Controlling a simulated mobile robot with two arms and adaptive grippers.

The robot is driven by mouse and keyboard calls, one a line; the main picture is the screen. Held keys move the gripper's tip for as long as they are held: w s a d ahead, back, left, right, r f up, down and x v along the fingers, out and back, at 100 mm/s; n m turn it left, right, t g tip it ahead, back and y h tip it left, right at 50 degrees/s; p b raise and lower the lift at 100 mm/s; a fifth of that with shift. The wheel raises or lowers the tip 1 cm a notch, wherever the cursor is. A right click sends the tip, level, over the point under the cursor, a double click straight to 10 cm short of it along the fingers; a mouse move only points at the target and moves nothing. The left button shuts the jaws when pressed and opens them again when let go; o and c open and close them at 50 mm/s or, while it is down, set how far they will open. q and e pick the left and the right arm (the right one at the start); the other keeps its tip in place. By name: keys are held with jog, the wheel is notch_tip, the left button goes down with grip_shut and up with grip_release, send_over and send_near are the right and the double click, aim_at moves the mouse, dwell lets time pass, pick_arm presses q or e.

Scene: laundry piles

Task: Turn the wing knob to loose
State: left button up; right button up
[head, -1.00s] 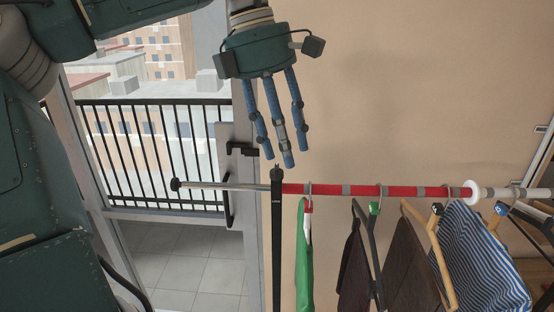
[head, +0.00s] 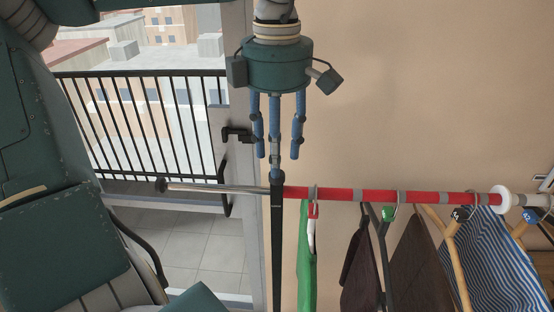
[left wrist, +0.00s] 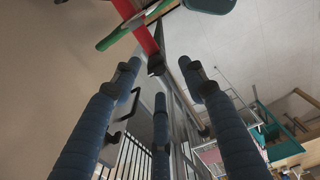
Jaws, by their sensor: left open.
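A black post (head: 277,240) stands under the clothes rail (head: 350,195), where the bare metal end meets the red part. Its dark top (head: 278,183) is small, and I cannot make out the wing knob's shape or setting there. My left gripper (head: 277,160) hangs straight down over the post top, its three blue fingers open and empty. The middle fingertip overlaps the post top in the head view; I cannot tell if they touch. In the left wrist view the dark fitting (left wrist: 156,65) shows between the spread fingertips (left wrist: 160,78). My right gripper is not in view.
A green garment (head: 306,260), dark garments (head: 361,265) and a striped one (head: 492,255) hang from the rail to the right. A glass door with a dark handle (head: 237,134) and a balcony railing (head: 150,125) lie left. Bare wall fills the upper right.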

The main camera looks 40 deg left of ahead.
aim_at(279, 181)
pick_arm(q)
jog(key=f, duration=0.2)
jog(key=shift+w+a+f+p, duration=0.25)
jog(key=shift+a+f+p, duration=0.05)
jog(key=shift+f, duration=0.8)
jog(key=shift+d, duration=0.15)
grip_shut()
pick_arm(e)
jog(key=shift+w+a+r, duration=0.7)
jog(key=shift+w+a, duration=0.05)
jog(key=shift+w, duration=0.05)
